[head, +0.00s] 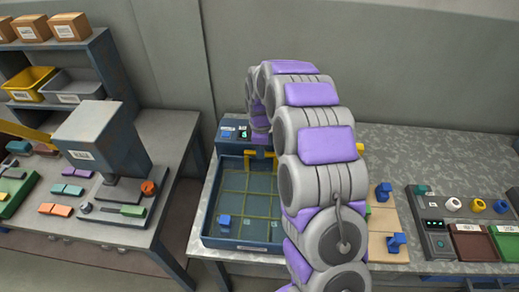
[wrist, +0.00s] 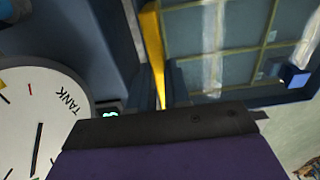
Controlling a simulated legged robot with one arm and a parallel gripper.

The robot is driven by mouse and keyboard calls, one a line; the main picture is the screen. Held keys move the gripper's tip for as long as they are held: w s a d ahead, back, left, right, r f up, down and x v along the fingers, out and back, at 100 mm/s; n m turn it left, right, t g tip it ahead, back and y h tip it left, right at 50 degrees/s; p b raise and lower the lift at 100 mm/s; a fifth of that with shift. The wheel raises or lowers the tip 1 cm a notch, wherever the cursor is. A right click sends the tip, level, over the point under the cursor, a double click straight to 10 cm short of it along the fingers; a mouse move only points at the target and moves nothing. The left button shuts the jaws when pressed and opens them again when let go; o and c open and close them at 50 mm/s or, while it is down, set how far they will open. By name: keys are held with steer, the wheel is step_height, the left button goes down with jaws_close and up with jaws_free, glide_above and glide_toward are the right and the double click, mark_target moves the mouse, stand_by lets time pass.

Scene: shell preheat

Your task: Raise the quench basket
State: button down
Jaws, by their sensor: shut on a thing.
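The quench basket (head: 245,190) shows as a yellow grid inside the dark blue tank (head: 212,184) in the head view. A yellow bar (wrist: 153,45), seemingly the basket's handle, runs down between my fingers in the wrist view. My gripper (wrist: 158,88) is shut on this bar. In the head view my purple and grey arm hides the gripper and the basket's right side. A blue block (head: 224,221) is at the tank's front left; a blue block also shows in the wrist view (wrist: 295,76). The basket's height in the tank is hard to judge.
A round gauge marked TANK (wrist: 38,125) is close beside my gripper. A green-lit display (head: 243,132) stands behind the tank. Right are wooden boards (head: 385,222) and a control panel (head: 437,237); left, a bench carries a grey press-like machine (head: 100,140).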

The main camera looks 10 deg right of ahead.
step_height(320, 180, up, 6)
steer(key=p, duration=0.3)
steer(key=shift+w+d+r+p, duration=0.15)
steer(key=shift+r+p, duration=0.1)
steer(key=shift+p, duration=0.15)
steer(key=c, duration=1.5)
jaws_free()
steer(key=shift+c, duration=0.2)
steer(key=shift+o, duration=1.4)
steer(key=shift+d, duration=0.1)
steer(key=shift+o, duration=0.9)
steer(key=shift+f, duration=0.1)
